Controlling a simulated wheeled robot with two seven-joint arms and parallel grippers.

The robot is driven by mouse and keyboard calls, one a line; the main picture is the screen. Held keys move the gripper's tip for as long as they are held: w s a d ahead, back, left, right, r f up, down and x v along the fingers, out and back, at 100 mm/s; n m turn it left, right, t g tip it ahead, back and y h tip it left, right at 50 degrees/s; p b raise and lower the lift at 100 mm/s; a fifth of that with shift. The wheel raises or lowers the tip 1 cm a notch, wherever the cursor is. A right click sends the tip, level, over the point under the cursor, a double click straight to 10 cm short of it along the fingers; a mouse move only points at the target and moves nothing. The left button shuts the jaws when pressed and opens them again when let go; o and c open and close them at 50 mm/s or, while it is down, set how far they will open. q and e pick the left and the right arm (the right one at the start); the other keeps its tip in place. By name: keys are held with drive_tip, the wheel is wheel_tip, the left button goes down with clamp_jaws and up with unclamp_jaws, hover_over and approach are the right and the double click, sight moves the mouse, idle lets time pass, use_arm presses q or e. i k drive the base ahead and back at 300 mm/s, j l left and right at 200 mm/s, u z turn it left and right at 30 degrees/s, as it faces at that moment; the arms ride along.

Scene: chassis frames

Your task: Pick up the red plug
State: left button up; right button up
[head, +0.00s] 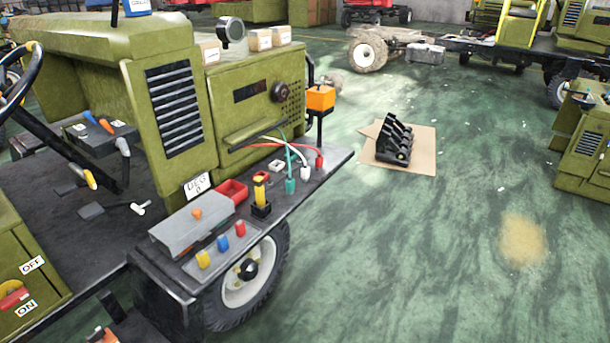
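A red plug (320,161) hangs at the end of a red cable that comes out of the front of the green vehicle (218,130). It is at or just above the dark fender shelf, near its far right end. A white plug (306,172) and a green plug (290,185) on their own cables are to its left. A separate short red cylinder (240,229) stands on the near part of the shelf, beside a blue one (223,243) and a yellow one (203,258). Neither of my grippers is in view.
On the shelf (300,195) are a grey box (191,225), an open red bin (232,192) and a yellow-and-black upright part (260,195). An orange box (320,98) stands on a post behind the plugs. The green floor to the right is largely clear.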

sight(318, 161)
drive_tip(key=i+u, duration=0.1)
drive_tip(key=u, duration=0.35)
drive_tip(key=l+u, duration=0.15)
drive_tip(key=u, duration=0.25)
drive_tip(key=i+l+u, duration=0.1)
drive_tip(key=u, duration=0.35)
drive_tip(key=i+l+u, duration=0.2)
drive_tip(key=l+u, duration=0.15)
drive_tip(key=l, duration=0.45)
drive_tip(key=i+l+u, duration=0.15)
drive_tip(key=l+u, duration=0.2)
drive_tip(key=l, duration=0.5)
drive_tip(key=l+u, duration=0.35)
drive_tip(key=l, duration=2.4)
